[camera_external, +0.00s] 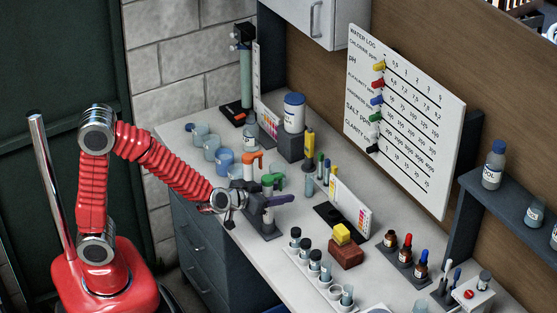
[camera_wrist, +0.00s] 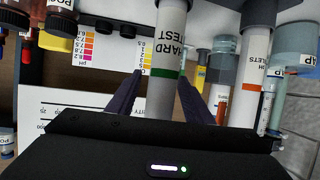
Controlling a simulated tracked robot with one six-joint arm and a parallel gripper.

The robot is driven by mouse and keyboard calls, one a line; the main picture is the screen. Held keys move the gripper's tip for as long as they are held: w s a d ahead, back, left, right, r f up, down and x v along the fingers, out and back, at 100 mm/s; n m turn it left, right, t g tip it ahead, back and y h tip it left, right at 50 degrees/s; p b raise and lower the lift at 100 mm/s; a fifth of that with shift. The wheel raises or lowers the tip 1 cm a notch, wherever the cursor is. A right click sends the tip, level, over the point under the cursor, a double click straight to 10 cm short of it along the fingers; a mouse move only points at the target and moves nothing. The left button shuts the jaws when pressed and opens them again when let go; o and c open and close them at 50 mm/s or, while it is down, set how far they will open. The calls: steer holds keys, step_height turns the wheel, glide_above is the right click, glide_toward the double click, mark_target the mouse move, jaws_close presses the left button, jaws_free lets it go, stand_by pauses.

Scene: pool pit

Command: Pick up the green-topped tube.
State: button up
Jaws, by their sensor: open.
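The green-topped tube (camera_external: 272,181) stands upright on the bench in the external view, with its green top showing and its lower part hidden by my gripper. In the wrist view it is a grey-white tube (camera_wrist: 167,45) with a green band and a label reading HARD TEST. My gripper (camera_external: 268,200) is open at this tube. The tube's top is hidden behind the gripper body there.
An orange-topped tube (camera_external: 251,163) stands close by; it shows at the right in the wrist view (camera_wrist: 255,65). Blue-tinted beakers (camera_external: 224,160) stand to the left. A rack of dark-capped vials (camera_external: 331,291) and a red block (camera_external: 346,253) with a yellow sponge stand to the right.

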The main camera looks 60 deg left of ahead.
stand_by(0.4)
jaws_close()
stand_by(0.4)
steer(key=shift+r, duration=0.1)
steer(key=shift+r, duration=4.95)
